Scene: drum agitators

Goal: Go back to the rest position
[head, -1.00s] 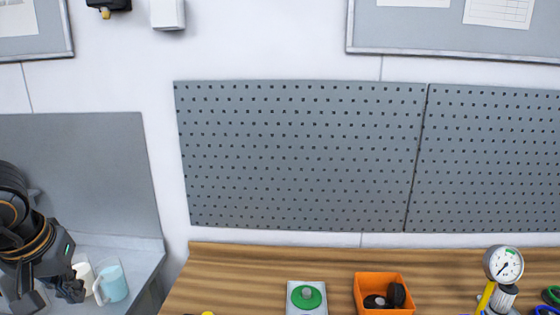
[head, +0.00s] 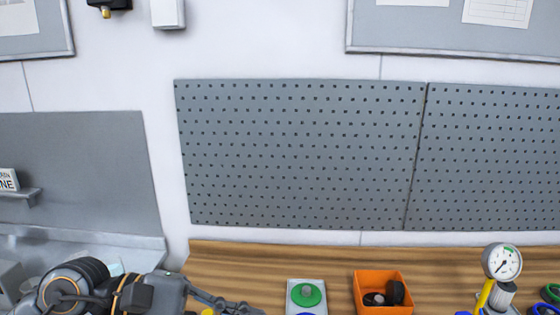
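My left arm comes in low at the left of the head view. Its gripper (head: 228,304) points right, over the front left part of the wooden bench (head: 235,262), at the bottom edge of the picture. The fingers are seen edge-on and partly cut off, so I cannot tell whether they are open or shut. I see nothing clearly held. My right arm and gripper are not in view.
A light plate with a green disc (head: 307,292) stands right of my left gripper. An orange bin (head: 383,280) with dark parts and a pressure gauge (head: 503,262) stand further right. A grey pegboard (head: 300,150) covers the wall behind. The bench's back strip is clear.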

